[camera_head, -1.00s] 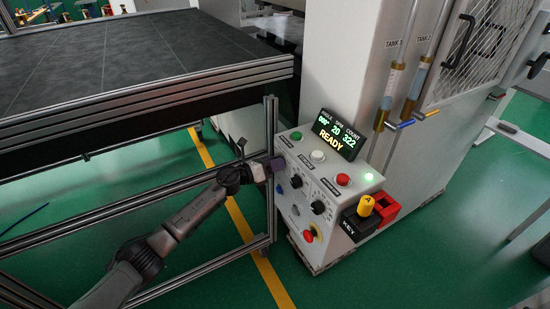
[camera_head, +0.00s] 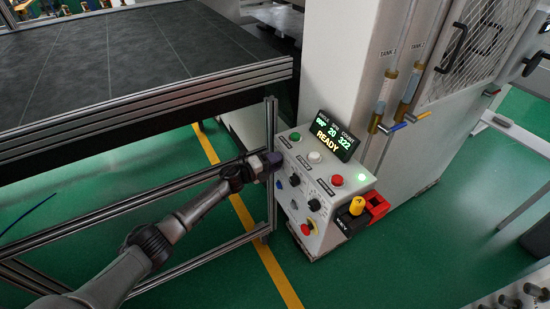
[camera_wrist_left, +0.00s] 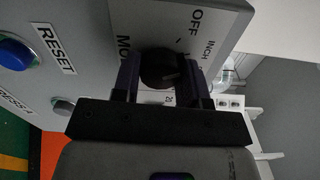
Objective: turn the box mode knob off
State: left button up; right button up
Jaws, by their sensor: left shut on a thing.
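The control box (camera_head: 322,213) stands beside the dark-topped table, with a lit display reading READY. My left gripper (camera_head: 272,162) is at the upper left of its sloped panel, hiding the mode knob in the head view. In the left wrist view the mode knob (camera_wrist_left: 158,68) is dark and round, between the two purple fingers of my left gripper (camera_wrist_left: 160,75). The fingers are shut on it from both sides. The OFF and INCH labels show beside it, and the MODE label is partly covered. Which label the knob points at is not clear. My right gripper is not in view.
Green (camera_head: 295,136), white (camera_head: 315,157) and red (camera_head: 337,180) buttons top the box. A blue reset button (camera_wrist_left: 15,52) is near the gripper. Metal table framing (camera_head: 271,170) stands close to the arm.

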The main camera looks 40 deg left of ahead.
pick_arm(q)
jog(key=shift+r+n+p, duration=0.1)
jog(key=shift+n+p, duration=1.5)
jog(key=shift+n, duration=1.8)
jog(key=o, duration=0.9)
